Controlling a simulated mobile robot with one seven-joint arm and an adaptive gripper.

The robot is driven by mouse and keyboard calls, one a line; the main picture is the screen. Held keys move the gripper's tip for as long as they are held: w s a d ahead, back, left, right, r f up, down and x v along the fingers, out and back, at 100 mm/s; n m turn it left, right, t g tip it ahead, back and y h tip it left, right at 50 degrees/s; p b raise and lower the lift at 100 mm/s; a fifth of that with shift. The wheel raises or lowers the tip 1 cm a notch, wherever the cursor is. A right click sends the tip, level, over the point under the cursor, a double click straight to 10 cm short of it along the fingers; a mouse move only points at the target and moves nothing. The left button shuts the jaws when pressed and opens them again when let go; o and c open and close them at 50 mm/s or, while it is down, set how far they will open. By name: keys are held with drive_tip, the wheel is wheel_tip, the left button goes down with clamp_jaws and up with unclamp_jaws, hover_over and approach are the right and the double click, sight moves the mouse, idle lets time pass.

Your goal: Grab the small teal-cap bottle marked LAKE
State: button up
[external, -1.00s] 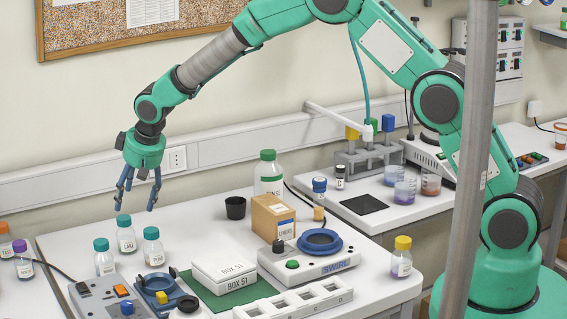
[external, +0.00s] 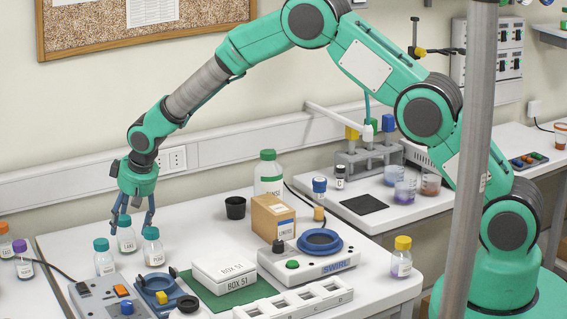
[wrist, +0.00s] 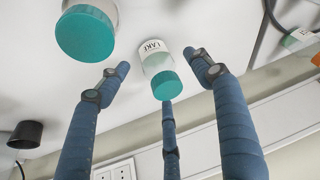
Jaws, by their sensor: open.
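The small teal-cap bottle marked LAKE (wrist: 156,62) stands upright on the white table, its label readable in the wrist view. In the external view this bottle (external: 127,243) is partly covered by my fingers. My gripper (external: 132,228) is open and points down above it. In the wrist view my gripper's blue fingers (wrist: 166,85) are spread around the bottle's cap, apart from it and empty. A second teal-cap bottle (wrist: 88,32) is close by on the left in the wrist view; it is likely the right-hand one (external: 153,247) in the external view.
Another teal-cap bottle (external: 104,257) stands to the left. A black cup (external: 235,207) stands to the right, and a grey device (external: 95,300) is in front. The wall is behind.

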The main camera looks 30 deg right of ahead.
sight(127, 227)
idle(0.3)
drive_tip(key=shift+x, duration=2.6)
drive_tip(key=c, duration=1.3)
drive_tip(key=shift+o, duration=0.2)
drive_tip(key=shift+r, duration=0.1)
wheel_tip(127, 227, up, 10)
drive_tip(key=shift+f, duration=0.1)
